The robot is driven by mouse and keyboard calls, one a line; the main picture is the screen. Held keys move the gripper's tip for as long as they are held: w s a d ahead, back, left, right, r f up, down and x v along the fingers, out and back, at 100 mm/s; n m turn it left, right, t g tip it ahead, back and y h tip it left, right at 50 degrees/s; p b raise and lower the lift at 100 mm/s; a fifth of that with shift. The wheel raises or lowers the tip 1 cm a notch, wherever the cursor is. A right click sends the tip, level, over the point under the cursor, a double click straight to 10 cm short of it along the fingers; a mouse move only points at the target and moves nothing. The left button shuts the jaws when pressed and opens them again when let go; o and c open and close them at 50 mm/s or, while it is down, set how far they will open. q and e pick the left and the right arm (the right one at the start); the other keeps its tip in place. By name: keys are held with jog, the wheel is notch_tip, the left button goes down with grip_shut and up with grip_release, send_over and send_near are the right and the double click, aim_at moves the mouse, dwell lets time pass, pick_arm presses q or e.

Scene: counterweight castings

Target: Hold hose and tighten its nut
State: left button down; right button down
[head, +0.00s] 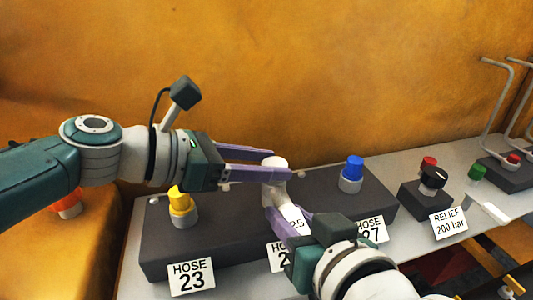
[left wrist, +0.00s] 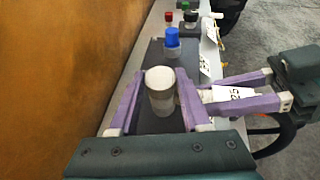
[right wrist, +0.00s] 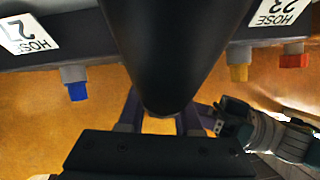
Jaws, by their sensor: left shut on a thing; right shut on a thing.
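My left gripper (head: 282,166) reaches in from the left and is shut on the pale upright nut (left wrist: 161,98) at the block's middle port. In the left wrist view its purple fingers stand on both sides of this piece. My right gripper (head: 290,222) is shut on the hose (right wrist: 165,50), below and nearer me than the left one. The hose is thick and black in the right wrist view and fills its middle. A white tag marked 25 (left wrist: 234,93) sits by the right fingers. The right fingertips' contact with the hose is mostly hidden.
The dark block (head: 226,243) also carries a yellow-capped port (head: 182,203) at left and a blue-capped port (head: 353,170) at right. A relief valve box (head: 420,201) with a black knob stands further right. An orange wall (head: 300,70) rises close behind.

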pick_arm(q)
jog(key=shift+w+a+f, duration=0.15)
jog(key=shift+w+a, duration=0.2)
jog(key=shift+w+a+m+g, duration=0.1)
jog(key=shift+w+m+g, duration=0.05)
jog(key=shift+m+g, duration=0.25)
jog(key=shift+s+d+m+g+h, duration=0.25)
jog(key=shift+s+m+g+h, duration=0.05)
jog(key=shift+g, duration=0.1)
jog(key=shift+c, duration=1.8)
grip_release()
jog(key=shift+s+d, duration=0.1)
jog(key=shift+d, duration=0.05)
jog(key=v, duration=1.2)
